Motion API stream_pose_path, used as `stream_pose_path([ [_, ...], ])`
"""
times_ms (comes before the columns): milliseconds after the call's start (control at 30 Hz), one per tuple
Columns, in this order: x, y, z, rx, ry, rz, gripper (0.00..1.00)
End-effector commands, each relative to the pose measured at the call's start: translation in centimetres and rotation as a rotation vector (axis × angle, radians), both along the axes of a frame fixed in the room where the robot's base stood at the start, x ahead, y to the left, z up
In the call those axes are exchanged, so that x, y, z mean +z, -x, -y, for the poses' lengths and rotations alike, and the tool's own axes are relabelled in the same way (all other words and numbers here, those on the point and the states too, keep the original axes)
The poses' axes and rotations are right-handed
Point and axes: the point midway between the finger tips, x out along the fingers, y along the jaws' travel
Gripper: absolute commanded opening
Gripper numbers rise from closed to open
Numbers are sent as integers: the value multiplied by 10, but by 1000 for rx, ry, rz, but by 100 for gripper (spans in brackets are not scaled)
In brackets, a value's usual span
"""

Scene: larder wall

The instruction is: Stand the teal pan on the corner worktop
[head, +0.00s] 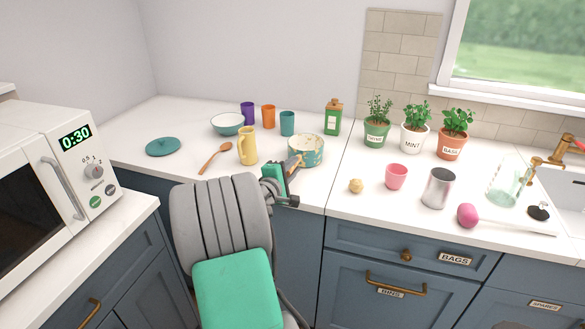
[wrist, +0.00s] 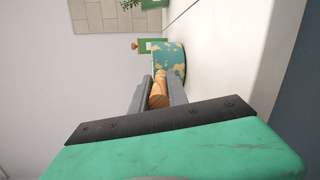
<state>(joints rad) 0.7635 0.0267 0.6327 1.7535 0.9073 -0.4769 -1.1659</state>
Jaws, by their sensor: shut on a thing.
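The teal pan (head: 306,152) has cream patches and a pale inside. It is upright over the corner worktop (head: 190,184), close to the seam at the right. I cannot tell whether its base touches the surface. My gripper (head: 292,167) is shut on the pan's wooden handle, in front of the pan. The wrist view shows the handle (wrist: 158,95) between both fingers, with the pan (wrist: 170,62) just beyond them. My gripper hides part of the handle in the head view.
A green tin (head: 333,118), teal cup (head: 287,123) and yellow jug (head: 247,146) stand near the pan. A wooden spoon (head: 214,157), bowl (head: 227,123) and teal lid (head: 163,147) are farther left. Right of the seam are a yellowish ball (head: 355,186) and pink cup (head: 396,177).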

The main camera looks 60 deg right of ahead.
Motion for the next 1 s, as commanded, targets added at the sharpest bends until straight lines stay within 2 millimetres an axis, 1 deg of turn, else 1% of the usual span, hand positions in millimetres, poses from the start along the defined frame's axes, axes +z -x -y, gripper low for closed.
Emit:
stream_pose_path([
  [67, 2, 0, 0, 0, 2, 1, 0],
  [167, -2, 0, 0, 0, 2, 1, 0],
  [200, -3, 0, 0, 0, -1, 0, 21],
  [400, -3, 0, 0, 0, -1, -1, 38],
  [467, -3, 0, 0, 0, -1, 0, 42],
  [667, -2, 0, 0, 0, -1, 0, 42],
  [767, 2, 0, -2, 1, -1, -1, 42],
  [867, 2, -1, -18, 3, -2, -1, 42],
  [967, 4, -1, -42, 6, -1, -1, 42],
  [1000, 5, -1, -53, 7, -2, 0, 42],
])
